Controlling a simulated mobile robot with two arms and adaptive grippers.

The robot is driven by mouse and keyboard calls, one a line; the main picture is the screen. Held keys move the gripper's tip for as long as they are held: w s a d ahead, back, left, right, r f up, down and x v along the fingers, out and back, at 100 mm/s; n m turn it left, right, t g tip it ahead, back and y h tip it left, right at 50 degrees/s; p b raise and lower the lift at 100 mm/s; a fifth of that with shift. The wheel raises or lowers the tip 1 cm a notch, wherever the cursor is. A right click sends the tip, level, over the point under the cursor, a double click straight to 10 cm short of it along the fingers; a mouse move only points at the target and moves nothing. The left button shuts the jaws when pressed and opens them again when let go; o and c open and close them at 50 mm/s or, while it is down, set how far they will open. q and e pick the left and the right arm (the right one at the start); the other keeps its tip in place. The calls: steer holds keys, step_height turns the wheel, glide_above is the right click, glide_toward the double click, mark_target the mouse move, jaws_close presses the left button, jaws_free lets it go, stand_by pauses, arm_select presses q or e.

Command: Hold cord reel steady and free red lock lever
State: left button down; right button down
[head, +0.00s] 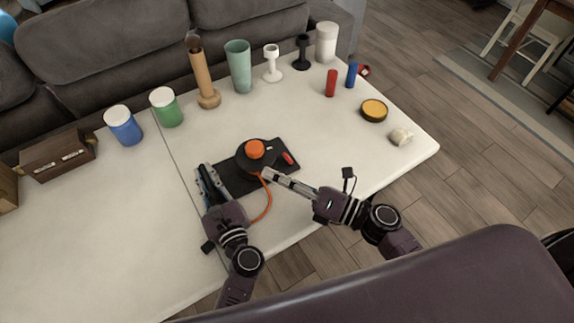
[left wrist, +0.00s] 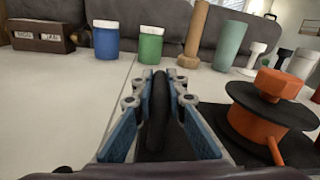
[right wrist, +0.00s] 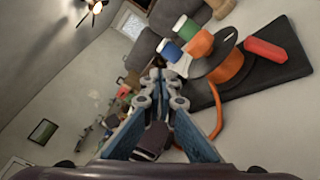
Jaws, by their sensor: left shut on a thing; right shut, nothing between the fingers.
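The cord reel (head: 254,157) has black discs and an orange knob on top, and sits on a black base plate (head: 232,181). An orange cord (head: 268,204) trails from it toward the table's front edge. The red lock lever (head: 288,158) lies on the plate right of the reel; it shows large in the right wrist view (right wrist: 265,50). My left gripper (head: 207,174) is shut on a black upright handle (left wrist: 160,98) at the plate's left end. My right gripper (head: 267,174) is shut and empty, its tips close to the reel's front side; contact cannot be told.
Blue (head: 123,125) and green (head: 166,107) jars, a wooden vase (head: 203,75) and a teal cup (head: 239,66) stand along the back. A red cylinder (head: 331,83) and a yellow-topped tin (head: 374,110) are at right.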

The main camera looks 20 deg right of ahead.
mark_target(288, 159)
steer(key=s+d+f+m+h, duration=0.1)
steer(key=d, duration=0.2)
steer(key=s+d+f+m+t+h, duration=0.1)
steer(key=d+f+m+h, duration=0.1)
steer(key=d, duration=0.1)
steer(key=d+f+m+h, duration=0.1)
steer(key=d+f+m, duration=0.1)
steer(key=d, duration=0.2)
steer(key=shift+s+t+h, duration=0.3)
steer(key=shift+s, duration=0.1)
steer(key=x, duration=1)
